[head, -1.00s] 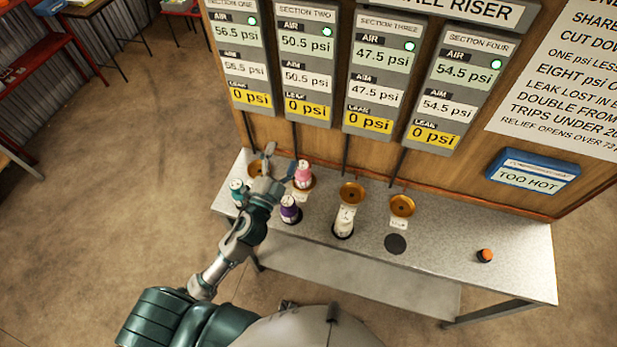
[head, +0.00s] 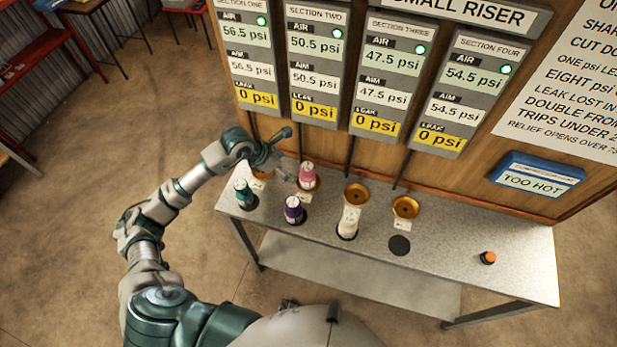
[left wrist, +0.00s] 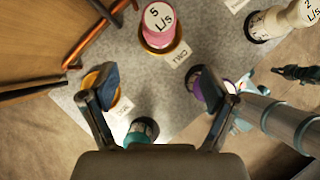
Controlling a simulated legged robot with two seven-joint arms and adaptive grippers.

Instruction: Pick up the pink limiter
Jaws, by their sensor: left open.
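The pink limiter (head: 307,176) stands upright in a brass cup on the bench, second from the left in the back row. In the left wrist view the pink limiter (left wrist: 158,22) is at the top, marked "5 L/s", beyond the fingertips. My left gripper (head: 286,154) is open and empty, above and to the left of the pink limiter, apart from it. In the left wrist view its fingers (left wrist: 160,82) are spread wide with bench between them.
A teal limiter (head: 245,195), a purple limiter (head: 293,210) and a white limiter (head: 348,222) stand nearby on the bench. Empty brass cups (head: 405,207) sit at the back. An orange knob (head: 488,258) is at the right. The panel (head: 270,128) rises behind.

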